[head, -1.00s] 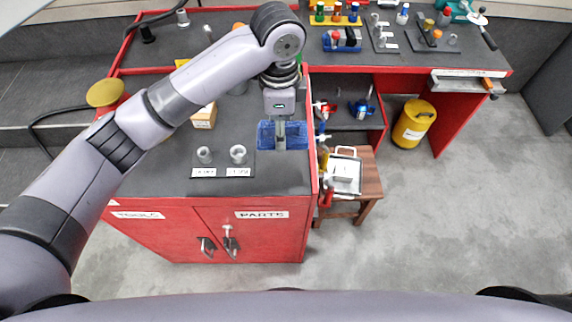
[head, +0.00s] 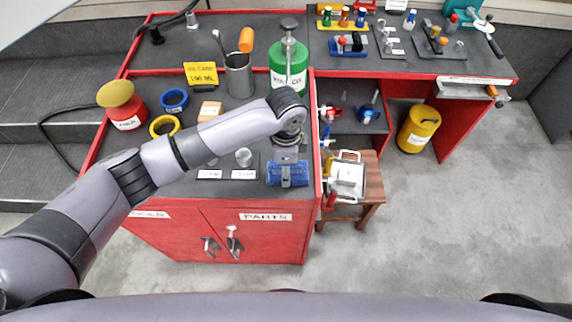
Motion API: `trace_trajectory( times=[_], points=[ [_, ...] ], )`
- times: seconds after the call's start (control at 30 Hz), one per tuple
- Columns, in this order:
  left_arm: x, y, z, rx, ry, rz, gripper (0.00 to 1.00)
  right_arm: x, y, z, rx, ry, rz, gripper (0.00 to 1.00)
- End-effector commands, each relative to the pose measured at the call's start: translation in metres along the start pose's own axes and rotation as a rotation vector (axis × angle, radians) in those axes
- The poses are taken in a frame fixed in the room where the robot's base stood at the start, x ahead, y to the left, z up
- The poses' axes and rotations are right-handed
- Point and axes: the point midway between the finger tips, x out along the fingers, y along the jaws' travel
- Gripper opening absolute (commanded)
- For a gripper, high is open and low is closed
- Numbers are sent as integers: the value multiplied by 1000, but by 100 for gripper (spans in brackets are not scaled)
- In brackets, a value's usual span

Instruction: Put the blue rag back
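The blue rag (head: 298,173) is at the front right corner of the red cabinet's dark top, close to the front edge. My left gripper (head: 286,177) comes down over the middle of the rag from behind and is shut on it. Blue cloth shows on both sides of the fingers. I cannot tell how far the rag is above the surface. My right gripper is not in view.
A green oil can (head: 289,68), a grey cup of tools (head: 239,78), tape rings (head: 174,98) and metal sockets (head: 243,157) stand on the cabinet top. A wooden stool (head: 374,179) holding a white tray (head: 352,172) stands to the right. A yellow drum (head: 418,128) is on the floor.

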Motion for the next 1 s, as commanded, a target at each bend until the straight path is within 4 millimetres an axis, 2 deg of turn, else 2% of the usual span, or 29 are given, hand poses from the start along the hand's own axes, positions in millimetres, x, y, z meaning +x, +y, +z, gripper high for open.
trace_trajectory(
  times=[0.23,0.27,0.53,0.87,1.0],
  points=[
    [3,0,0,-1,0,0,28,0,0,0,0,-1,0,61],
    [2,0,0,-1,0,0,56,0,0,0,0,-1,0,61],
    [2,0,0,-1,-1,0,74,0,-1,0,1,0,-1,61],
    [1,0,0,-1,0,-1,75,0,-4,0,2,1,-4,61],
    [-11,-1,0,-1,1,-3,75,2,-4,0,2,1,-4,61]
  ],
)
